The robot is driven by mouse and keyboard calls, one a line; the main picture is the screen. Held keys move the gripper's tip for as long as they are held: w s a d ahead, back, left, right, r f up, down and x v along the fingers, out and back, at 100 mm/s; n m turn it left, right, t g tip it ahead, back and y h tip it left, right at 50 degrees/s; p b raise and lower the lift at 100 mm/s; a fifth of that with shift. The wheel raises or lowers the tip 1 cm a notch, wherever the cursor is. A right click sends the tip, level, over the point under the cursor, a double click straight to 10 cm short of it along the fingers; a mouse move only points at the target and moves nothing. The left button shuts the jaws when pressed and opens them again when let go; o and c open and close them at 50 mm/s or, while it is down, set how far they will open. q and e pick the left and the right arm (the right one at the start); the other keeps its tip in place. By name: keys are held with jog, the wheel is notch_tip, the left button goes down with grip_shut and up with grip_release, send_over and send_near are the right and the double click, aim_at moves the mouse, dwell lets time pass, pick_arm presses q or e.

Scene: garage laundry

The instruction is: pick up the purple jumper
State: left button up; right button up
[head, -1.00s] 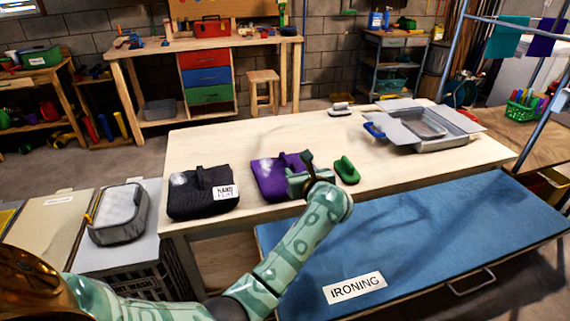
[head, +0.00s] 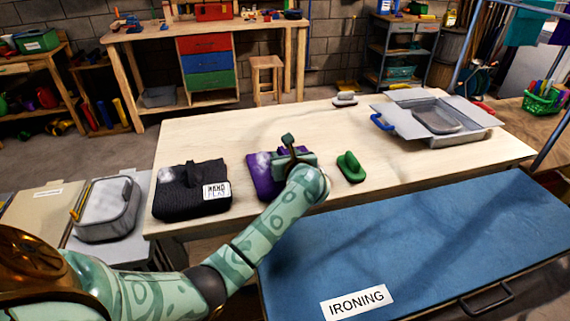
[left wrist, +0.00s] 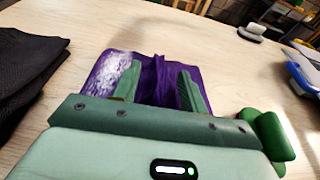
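The purple jumper (head: 262,182) lies folded on the pale wooden table, with a whitish patch on its left part. It also shows in the left wrist view (left wrist: 107,78), where a narrow fold stands up in its middle. My left gripper (head: 287,152) is over the jumper and hides its right part. In the left wrist view its two green fingers (left wrist: 159,74) are apart, one on each side of the raised fold, with space between fold and fingers. Whether the fingertips touch the cloth I cannot tell. My right gripper is not in view.
A black folded garment (head: 190,192) with a white label lies left of the jumper. A green brush-like object (head: 350,168) lies close on the right. A grey bin with open flaps (head: 455,140) stands farther right. The blue ironing board (head: 400,250) is in front.

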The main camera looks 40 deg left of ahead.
pick_arm(q)
grip_shut()
